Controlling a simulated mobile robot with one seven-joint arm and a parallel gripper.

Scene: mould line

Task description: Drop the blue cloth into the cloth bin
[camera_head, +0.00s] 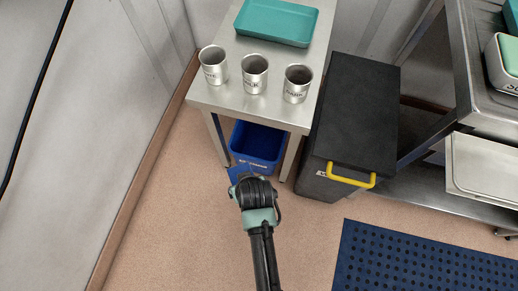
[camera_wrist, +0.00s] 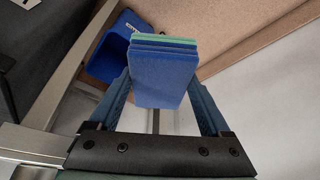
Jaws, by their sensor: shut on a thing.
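My gripper (camera_wrist: 160,95) is shut on the blue cloth (camera_wrist: 163,78), which looks like a folded stack with a thin green layer near its far edge. In the head view my arm hides most of the gripper, and only a small blue patch that may be the cloth (camera_head: 240,174) shows beside it. The cloth bin (camera_head: 257,142) is a blue open-topped bin on the floor under the small steel table. In the wrist view the bin (camera_wrist: 105,62) is beyond the cloth, at the upper left. The cloth appears apart from the bin.
The steel table (camera_head: 222,98) stands over the bin, its legs beside it. Three metal cups (camera_head: 255,75) and a teal tray (camera_head: 277,20) are on top. A black bin with a yellow handle (camera_head: 350,181) stands to the right. Floor at the left is clear.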

